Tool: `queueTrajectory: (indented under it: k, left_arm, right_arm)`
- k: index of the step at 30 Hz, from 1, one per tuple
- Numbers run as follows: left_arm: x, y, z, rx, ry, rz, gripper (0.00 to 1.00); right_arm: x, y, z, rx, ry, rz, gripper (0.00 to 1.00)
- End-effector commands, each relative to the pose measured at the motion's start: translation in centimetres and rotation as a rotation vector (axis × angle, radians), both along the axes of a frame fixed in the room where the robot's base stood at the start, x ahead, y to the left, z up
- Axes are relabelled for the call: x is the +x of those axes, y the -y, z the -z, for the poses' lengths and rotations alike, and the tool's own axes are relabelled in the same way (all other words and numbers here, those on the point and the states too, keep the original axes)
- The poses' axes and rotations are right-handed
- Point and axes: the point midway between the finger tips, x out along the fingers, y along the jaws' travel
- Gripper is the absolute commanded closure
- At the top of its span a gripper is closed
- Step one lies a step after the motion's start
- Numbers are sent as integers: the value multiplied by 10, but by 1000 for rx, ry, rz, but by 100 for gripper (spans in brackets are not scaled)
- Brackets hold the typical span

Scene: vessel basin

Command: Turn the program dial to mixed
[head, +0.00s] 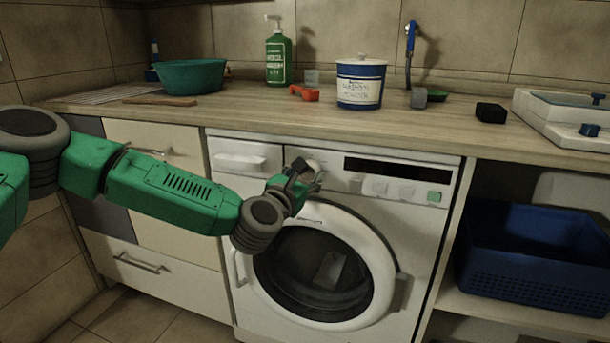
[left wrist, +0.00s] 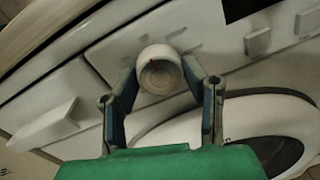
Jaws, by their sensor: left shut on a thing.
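The white washing machine (head: 424,235) stands under the counter, with a dark display strip and several buttons on its panel. Its round program dial (left wrist: 160,70) sits between the two fingers of my left gripper (left wrist: 162,88) in the left wrist view. A small red mark shows near the dial's upper edge; any program labels are too blurred to read. In the head view my left gripper (head: 303,178) is at the panel, left of the display, and partly hides the dial (head: 311,166). It is shut on the dial. My right gripper is out of view.
The detergent drawer (head: 240,157) is left of the dial and the round door (head: 370,225) is below it. The counter (head: 215,114) above holds a green bowl (head: 190,76), a green bottle (head: 278,58) and a blue-white tub (head: 361,84). A blue basket (head: 535,285) sits right.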

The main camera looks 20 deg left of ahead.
Motion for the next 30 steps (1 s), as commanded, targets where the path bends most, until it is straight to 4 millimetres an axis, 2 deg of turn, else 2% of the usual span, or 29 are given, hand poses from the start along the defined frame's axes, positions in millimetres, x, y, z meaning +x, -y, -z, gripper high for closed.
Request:
queueTrajectory:
  k: [1,8,30]
  left_arm:
    - [0,-3,5,23,-11,-5,90]
    - [0,-3,5,178,-7,-4,90]
    - [0,-2,2,878,20,-1,90]
  right_arm:
    - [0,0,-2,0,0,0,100]
    - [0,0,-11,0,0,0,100]
    - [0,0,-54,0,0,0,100]
